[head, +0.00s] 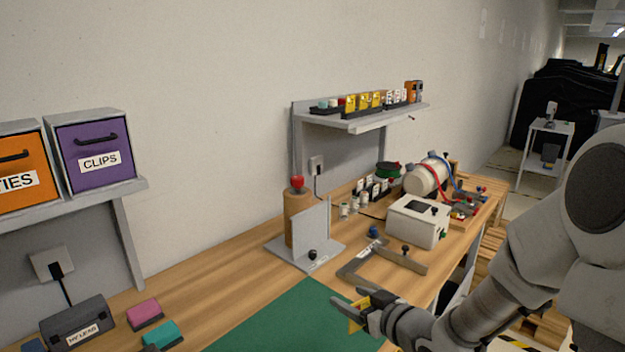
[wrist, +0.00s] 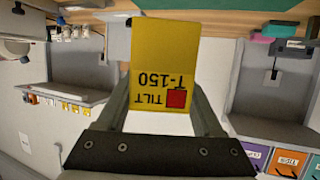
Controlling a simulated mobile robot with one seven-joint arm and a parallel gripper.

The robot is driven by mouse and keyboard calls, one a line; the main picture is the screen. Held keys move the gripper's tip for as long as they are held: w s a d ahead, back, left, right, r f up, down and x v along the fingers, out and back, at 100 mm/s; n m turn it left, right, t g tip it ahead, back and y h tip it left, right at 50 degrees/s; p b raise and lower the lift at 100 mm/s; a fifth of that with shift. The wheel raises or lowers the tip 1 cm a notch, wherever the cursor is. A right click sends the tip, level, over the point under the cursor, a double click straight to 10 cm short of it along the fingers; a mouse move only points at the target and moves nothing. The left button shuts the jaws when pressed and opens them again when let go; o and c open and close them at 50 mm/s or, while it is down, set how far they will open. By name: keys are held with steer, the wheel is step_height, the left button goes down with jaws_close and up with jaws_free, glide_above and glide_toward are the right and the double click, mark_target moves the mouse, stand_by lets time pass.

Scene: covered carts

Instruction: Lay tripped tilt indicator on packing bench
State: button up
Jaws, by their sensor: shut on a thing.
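My gripper (head: 350,298) is shut on a yellow tilt indicator (wrist: 165,65), whose label reads "TILT T-150" upside down with a red square window. In the head view the indicator (head: 355,317) is partly hidden by the fingers. My gripper holds it over the front right part of the green mat (head: 290,318) on the wooden packing bench (head: 200,283). The height above the mat is hard to judge. Several similar yellow pieces (head: 363,101) stand on the wall shelf at the back.
A grey plate stand with a wooden post (head: 298,222), an L-shaped square (head: 375,265) and a white box (head: 417,222) stand beyond the mat. A pink block (head: 145,313), a teal block (head: 160,335) and a dark case (head: 75,322) lie left. The mat shows bare.

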steer(key=d+r+m+t+h, duration=0.1)
steer(key=d+m+h, duration=0.1)
steer(key=d, duration=0.4)
steer(key=shift+w+r+m+h, duration=0.2)
steer(key=shift+w+m+h, duration=0.1)
steer(key=shift+w+h, duration=0.15)
